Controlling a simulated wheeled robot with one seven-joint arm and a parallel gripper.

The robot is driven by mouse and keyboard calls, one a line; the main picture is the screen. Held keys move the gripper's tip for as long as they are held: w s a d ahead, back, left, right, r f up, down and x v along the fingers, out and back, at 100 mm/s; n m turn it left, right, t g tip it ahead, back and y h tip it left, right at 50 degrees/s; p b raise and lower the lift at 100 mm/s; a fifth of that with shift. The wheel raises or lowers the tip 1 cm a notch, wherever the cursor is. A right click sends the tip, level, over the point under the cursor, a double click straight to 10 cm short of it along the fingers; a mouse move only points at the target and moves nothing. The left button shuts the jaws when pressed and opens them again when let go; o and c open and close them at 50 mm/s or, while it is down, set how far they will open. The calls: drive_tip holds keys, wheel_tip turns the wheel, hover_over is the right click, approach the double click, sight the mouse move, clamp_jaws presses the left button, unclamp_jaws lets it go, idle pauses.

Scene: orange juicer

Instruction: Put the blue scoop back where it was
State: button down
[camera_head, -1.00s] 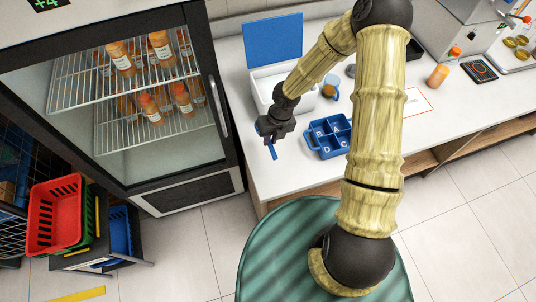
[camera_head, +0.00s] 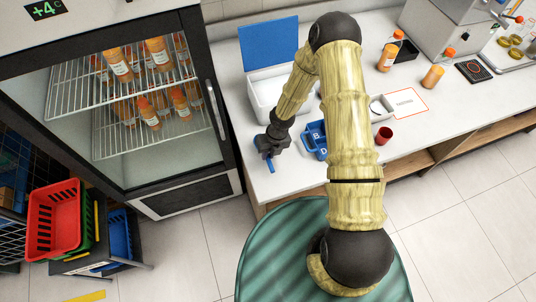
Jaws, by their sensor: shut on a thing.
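My gripper (camera_head: 268,150) is shut on the blue scoop (camera_head: 270,165). It hangs over the left end of the white counter, in front of a white bin (camera_head: 262,98) with a raised blue lid (camera_head: 268,45). Only a narrow blue part of the scoop shows; the gripper hides the rest. I cannot tell whether the scoop touches the counter. A blue divided tray (camera_head: 309,143) with lettered compartments stands right of the gripper, partly hidden by my arm.
A glass-door fridge (camera_head: 120,100) with orange bottles stands close on the left. The counter's front left corner is clear.

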drive_tip(key=shift+f, duration=0.75)
drive_tip(key=c, duration=1.4)
unclamp_jaws()
drive_tip(key=shift+a, duration=0.1)
drive_tip(key=shift+w+r, duration=0.15)
drive_tip(key=shift+r, duration=0.45)
drive_tip(key=b+v, duration=0.1)
drive_tip(key=v, duration=1)
